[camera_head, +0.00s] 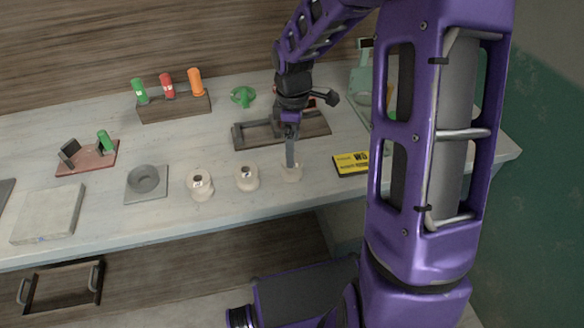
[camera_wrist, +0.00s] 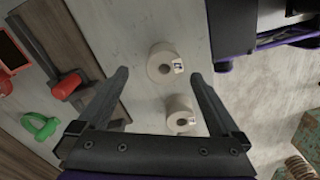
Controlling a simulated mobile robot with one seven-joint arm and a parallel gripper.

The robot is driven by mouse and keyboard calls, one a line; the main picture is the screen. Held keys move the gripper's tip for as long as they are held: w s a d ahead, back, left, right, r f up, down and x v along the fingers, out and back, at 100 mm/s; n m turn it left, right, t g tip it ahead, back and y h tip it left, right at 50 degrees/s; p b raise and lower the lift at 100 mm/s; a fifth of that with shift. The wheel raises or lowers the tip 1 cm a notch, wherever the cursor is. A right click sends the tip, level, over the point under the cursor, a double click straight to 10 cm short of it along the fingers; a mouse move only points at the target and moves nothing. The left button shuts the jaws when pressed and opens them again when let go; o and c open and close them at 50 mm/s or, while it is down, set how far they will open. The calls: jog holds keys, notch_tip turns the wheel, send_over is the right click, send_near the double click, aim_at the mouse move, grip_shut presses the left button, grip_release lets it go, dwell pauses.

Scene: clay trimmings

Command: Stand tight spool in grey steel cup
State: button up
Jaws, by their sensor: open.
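Three pale cream spools stand in a row on the worktop: a left spool (camera_head: 200,186), a middle spool (camera_head: 246,178) and a right spool (camera_head: 291,175). The left and middle ones show small dark-marked labels; I cannot tell which is the tight one. The grey steel cup (camera_head: 143,186) sits on a square grey plate left of the spools. My gripper (camera_head: 290,163) points down over the right spool, partly covering it. In the wrist view my gripper (camera_wrist: 158,74) is open, with one spool (camera_wrist: 163,66) between its fingers in the picture and another spool (camera_wrist: 180,115) nearer the palm.
A dark wooden tray (camera_head: 318,124) lies behind the gripper. A yellow-and-black box (camera_head: 350,163) is right of the spools. A wooden rack (camera_head: 174,106) holds green, red and orange tools. A pale slab (camera_head: 48,214) lies left of the cup. The worktop's front edge is close.

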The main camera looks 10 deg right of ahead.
jog(key=shift+s+a+f+b, duration=0.1)
jog(key=shift+s+f+b, duration=0.05)
jog(key=shift+f, duration=1.25)
jog(key=shift+s+a+f+b, duration=0.1)
jog(key=shift+f+b, duration=0.05)
jog(key=shift+f, duration=1.2)
grip_shut()
jog(key=shift+r, duration=0.1)
